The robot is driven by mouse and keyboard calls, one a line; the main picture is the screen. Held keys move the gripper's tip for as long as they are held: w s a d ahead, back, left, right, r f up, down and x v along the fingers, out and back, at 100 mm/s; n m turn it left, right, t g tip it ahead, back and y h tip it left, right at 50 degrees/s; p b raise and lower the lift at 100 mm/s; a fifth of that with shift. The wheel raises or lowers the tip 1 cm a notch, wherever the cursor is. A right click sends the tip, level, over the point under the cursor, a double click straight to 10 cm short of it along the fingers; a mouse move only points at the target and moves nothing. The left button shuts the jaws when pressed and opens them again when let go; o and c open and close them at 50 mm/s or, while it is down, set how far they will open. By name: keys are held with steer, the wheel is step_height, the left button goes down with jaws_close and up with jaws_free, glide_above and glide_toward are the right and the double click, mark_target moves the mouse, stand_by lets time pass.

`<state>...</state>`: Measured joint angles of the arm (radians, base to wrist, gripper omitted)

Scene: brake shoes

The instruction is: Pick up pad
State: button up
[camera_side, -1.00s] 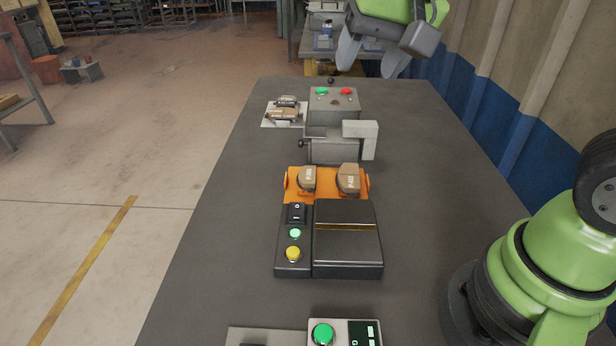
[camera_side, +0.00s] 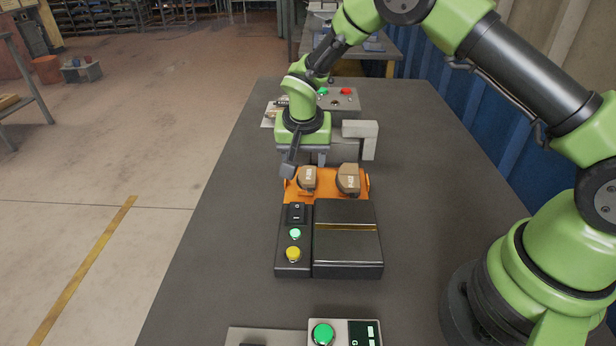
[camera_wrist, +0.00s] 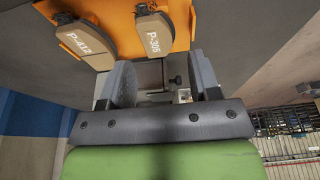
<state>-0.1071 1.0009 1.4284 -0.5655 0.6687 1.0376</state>
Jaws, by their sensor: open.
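Two brown pads stand side by side in an orange holder (camera_side: 330,190) in the middle of the table. The left pad (camera_side: 308,178) and the right pad (camera_side: 348,179) show in the side view. In the wrist view one is marked P-305 (camera_wrist: 150,38) and the other P-412 (camera_wrist: 85,42). My gripper (camera_side: 305,168) is open and empty, just behind and above the left pad in the side view. In the wrist view its fingers (camera_wrist: 163,85) point toward the P-305 pad, without visible contact.
A black machine (camera_side: 347,240) with green and yellow buttons stands in front of the holder. A grey clamp-like block (camera_side: 361,138) and a grey button box (camera_side: 342,98) stand behind it. A control box (camera_side: 345,333) is at the near edge. The left side of the table is clear.

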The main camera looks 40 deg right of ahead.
mark_target(307, 174)
steer(key=shift+d+x, duration=0.15)
steer(key=shift+x, duration=1.25)
steer(key=shift+d+x, duration=0.15)
steer(key=shift+x, duration=1.2)
steer(key=shift+r, duration=0.1)
steer(key=c, duration=0.7)
